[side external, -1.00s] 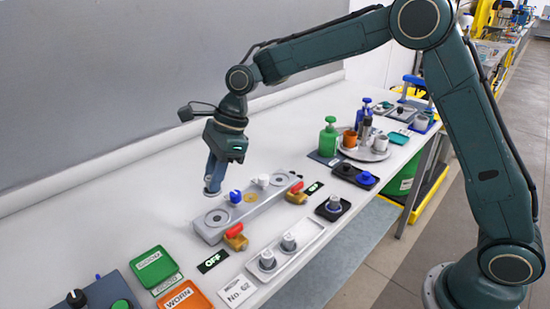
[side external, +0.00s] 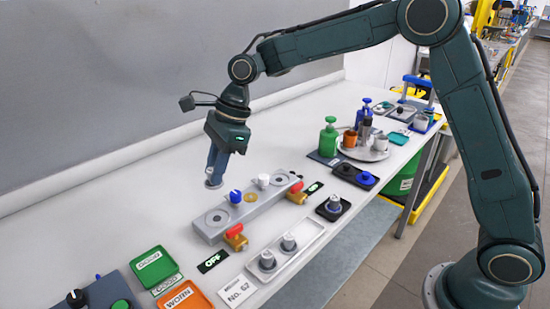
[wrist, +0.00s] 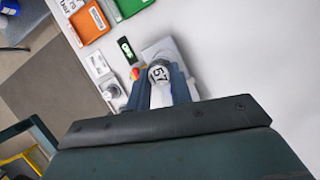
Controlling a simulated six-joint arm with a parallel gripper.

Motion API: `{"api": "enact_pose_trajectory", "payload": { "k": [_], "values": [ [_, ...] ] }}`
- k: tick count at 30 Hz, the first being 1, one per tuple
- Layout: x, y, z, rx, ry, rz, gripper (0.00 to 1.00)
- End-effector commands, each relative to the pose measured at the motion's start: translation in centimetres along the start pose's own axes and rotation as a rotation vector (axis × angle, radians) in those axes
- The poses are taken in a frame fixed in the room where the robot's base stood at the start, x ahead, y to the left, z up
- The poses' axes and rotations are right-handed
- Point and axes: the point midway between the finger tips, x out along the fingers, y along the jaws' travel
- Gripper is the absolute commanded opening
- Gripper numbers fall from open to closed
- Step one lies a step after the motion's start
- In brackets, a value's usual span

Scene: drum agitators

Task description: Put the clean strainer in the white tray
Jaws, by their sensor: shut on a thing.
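My gripper (side external: 214,175) is shut on a grey-white round part (wrist: 159,76) marked 57, held between the blue fingers in the wrist view. In the side view, its pale end (side external: 212,184) shows at the fingertips, above the bench behind the left end of the grey housing (side external: 218,236). I cannot tell whether this part is the clean strainer. The white tray (side external: 310,236) lies at the front of the bench, to the right of and below my gripper.
The housing carries a blue knob (side external: 236,197), a white knob (side external: 263,181) and red-handled valves (side external: 235,232). A black tray (side external: 333,209) with one grey part lies right of the white tray. Green (side external: 153,263) and orange (side external: 186,300) trays lie at left front.

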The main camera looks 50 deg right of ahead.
Motion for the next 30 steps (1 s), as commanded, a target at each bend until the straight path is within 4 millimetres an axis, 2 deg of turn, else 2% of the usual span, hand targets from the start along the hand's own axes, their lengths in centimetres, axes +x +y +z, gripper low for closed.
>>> {"api": "enact_pose_trajectory", "payload": {
  "k": [5,11,21,30],
  "values": [
    [-0.4,0.5,-1.9,0.003,0.001,0.0,0.0],
    [-0.8,1.9,-5.4,0.004,0.001,0.002,0.0],
    [-1.4,5.9,-12.1,0.004,0.001,0.002,0.0],
    [-1.5,9.9,-16.4,0.003,0.001,0.0,0.0]
  ]
}}
